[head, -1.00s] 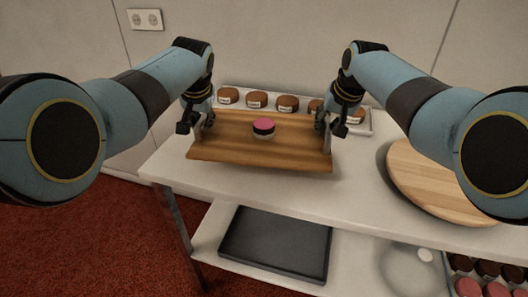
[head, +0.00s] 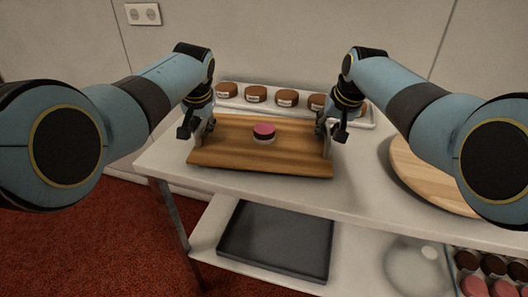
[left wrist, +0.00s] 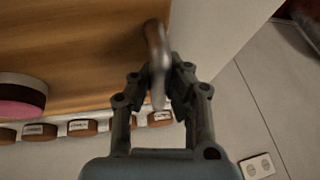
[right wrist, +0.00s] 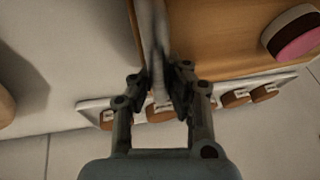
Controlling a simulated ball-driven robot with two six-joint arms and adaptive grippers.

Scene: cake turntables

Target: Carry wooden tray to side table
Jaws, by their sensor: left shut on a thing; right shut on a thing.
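The wooden tray (head: 250,160) is in the middle of the head view, over the white table, with a small pink-topped cake (head: 264,133) on it. My left gripper (head: 199,130) is shut on the tray's left handle, which shows in the left wrist view (left wrist: 157,60). My right gripper (head: 328,132) is shut on the tray's right handle, which shows in the right wrist view (right wrist: 155,45). The tray looks about level. I cannot tell clearly how far it is above the tabletop.
A white tray (head: 372,118) with several brown cakes lies behind the wooden tray. A round wooden board (head: 425,172) lies to the right on the table (head: 350,195). A dark tray (head: 275,242) is on the lower shelf. Red carpet (head: 90,240) lies at the left.

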